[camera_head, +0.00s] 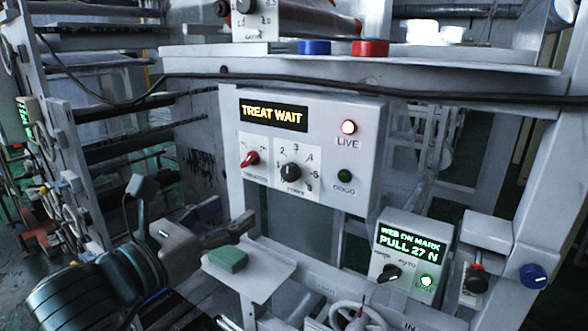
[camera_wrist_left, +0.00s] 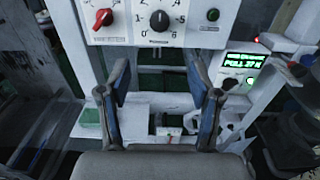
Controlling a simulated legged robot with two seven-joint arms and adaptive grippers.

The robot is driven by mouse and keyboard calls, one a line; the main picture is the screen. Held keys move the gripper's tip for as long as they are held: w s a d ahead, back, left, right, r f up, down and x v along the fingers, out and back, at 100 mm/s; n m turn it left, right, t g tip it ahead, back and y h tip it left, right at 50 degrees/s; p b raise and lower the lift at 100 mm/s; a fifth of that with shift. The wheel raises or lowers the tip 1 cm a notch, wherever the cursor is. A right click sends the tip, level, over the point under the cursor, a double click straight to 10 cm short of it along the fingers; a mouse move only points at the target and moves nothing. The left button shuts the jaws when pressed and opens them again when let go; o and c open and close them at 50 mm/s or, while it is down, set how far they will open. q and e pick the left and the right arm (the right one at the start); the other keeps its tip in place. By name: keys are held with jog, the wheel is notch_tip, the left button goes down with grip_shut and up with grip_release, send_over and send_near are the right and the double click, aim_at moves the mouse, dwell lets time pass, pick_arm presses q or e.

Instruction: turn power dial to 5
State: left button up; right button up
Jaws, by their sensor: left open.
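The power dial (camera_head: 291,171) is a black round knob on a white numbered plate, on the grey panel under the lit TREAT WAIT display. Which number its pointer marks is too small to tell. The dial also shows at the top of the left wrist view (camera_wrist_left: 159,20), above and beyond the fingers. My left gripper (camera_head: 238,226) is below and left of the dial, apart from it. In the left wrist view its two blue-padded fingers (camera_wrist_left: 167,88) are spread with nothing between them. My right gripper is not in view.
A red knob (camera_head: 250,159) sits just left of the dial. A lit LIVE lamp (camera_head: 349,127) and a dark green button (camera_head: 344,176) are to its right. A green block (camera_head: 228,259) lies on a small shelf below. A green-lit PULL 27 N box (camera_head: 412,250) stands lower right.

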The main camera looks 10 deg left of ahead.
pick_arm(q)
jog(key=w+d, duration=0.1)
jog(key=d, duration=0.3)
jog(key=p, duration=0.3)
send_near(286, 174)
jog(key=w, duration=0.6)
jog(key=w+d+p, duration=0.1)
jog(key=w+d, duration=0.1)
jog(key=shift+d, duration=0.25)
jog(key=d, duration=0.1)
jog(key=w+d, duration=0.1)
jog(key=d, duration=0.1)
jog(key=shift+d, duration=0.2)
jog(key=shift+a, duration=0.2)
jog(key=shift+w+a+f, duration=0.15)
jog(key=shift+a, duration=0.9)
jog(key=c, duration=0.4)
jog(key=shift+a, duration=0.25)
jog(key=c, duration=0.7)
jog(key=shift+d, duration=0.15)
jog(key=shift+c, duration=0.2)
jog(key=shift+s+d+r, duration=0.2)
jog(key=shift+d+r, duration=0.05)
jog(key=shift+d, duration=0.05)
jog(key=shift+a, duration=0.25)
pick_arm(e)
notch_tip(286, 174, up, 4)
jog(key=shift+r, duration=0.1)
